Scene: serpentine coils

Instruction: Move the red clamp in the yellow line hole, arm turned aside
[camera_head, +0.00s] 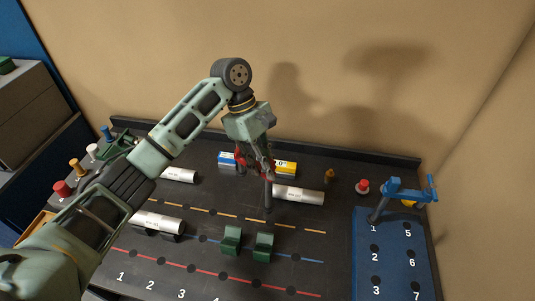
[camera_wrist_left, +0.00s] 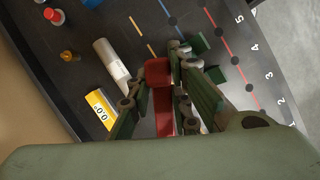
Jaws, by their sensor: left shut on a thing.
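My left gripper (camera_head: 258,168) reaches in from the left and points down over the middle of the dark board. It is shut on the red clamp (camera_wrist_left: 158,72), which shows between the fingers in the left wrist view. In the head view only bits of the red clamp (camera_head: 240,158) show beside the fingers. A dark post (camera_head: 268,197) hangs below the gripper, with its lower end close to the yellow line (camera_head: 284,224). I cannot tell whether its tip is in a hole. My right gripper is not in view.
Silver cylinders (camera_head: 298,194) lie behind and left of the yellow line. Green blocks (camera_head: 263,247) stand in front of it on the blue line. A blue clamp (camera_head: 400,190) stands on the numbered blue panel (camera_head: 394,262) at right. A red button (camera_head: 362,186) and orange peg (camera_head: 329,176) are behind.

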